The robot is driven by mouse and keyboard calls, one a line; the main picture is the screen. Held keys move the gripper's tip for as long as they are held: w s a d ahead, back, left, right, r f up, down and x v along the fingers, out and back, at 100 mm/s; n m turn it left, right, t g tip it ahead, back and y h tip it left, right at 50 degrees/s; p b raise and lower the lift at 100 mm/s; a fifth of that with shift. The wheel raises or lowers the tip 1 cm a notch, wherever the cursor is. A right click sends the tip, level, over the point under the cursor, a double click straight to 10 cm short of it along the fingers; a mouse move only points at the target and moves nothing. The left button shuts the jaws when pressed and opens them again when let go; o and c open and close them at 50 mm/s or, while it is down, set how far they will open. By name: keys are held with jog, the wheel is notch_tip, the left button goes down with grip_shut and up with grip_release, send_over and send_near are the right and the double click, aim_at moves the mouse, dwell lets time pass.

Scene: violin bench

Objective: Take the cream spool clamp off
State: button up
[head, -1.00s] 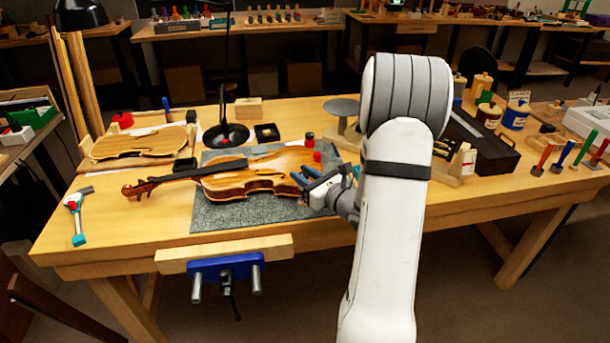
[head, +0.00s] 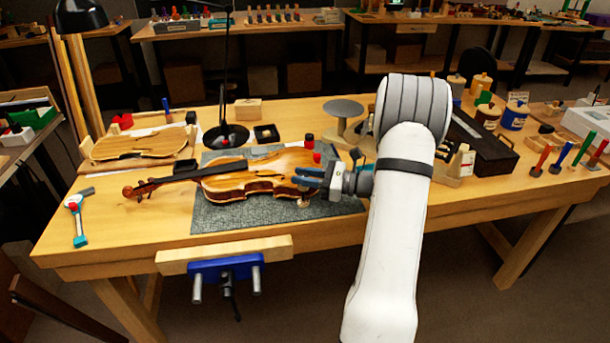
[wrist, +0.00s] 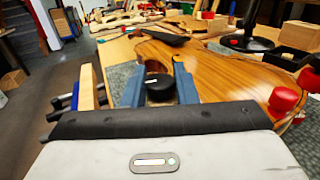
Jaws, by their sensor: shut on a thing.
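The violin (head: 245,180) lies on a grey mat (head: 215,222) on the bench, its neck to the left. My gripper (head: 303,176) is over the violin's right end edge. In the wrist view its two blue fingers (wrist: 158,84) are closed on the sides of a dark round knob (wrist: 160,90), which looks like the clamp's top. In the head view a small cream piece of the spool clamp (head: 303,203) shows just below my fingers, by the violin's lower edge. The rest of the clamp is hidden. I cannot tell whether it still touches the violin.
Red spool clamps (wrist: 287,100) stand on the violin's edge close to my gripper. A black lamp base (head: 226,135) and a small dark tray (head: 267,134) stand behind the violin. A round grey stand (head: 343,108) is behind my gripper. The bench front left is mostly clear.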

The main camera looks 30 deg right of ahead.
dwell(0.4)
jog(key=o, duration=1)
jog(key=shift+s, duration=0.1)
jog(key=v, duration=0.7)
jog(key=shift+d, duration=0.3)
jog(key=shift+s, duration=0.1)
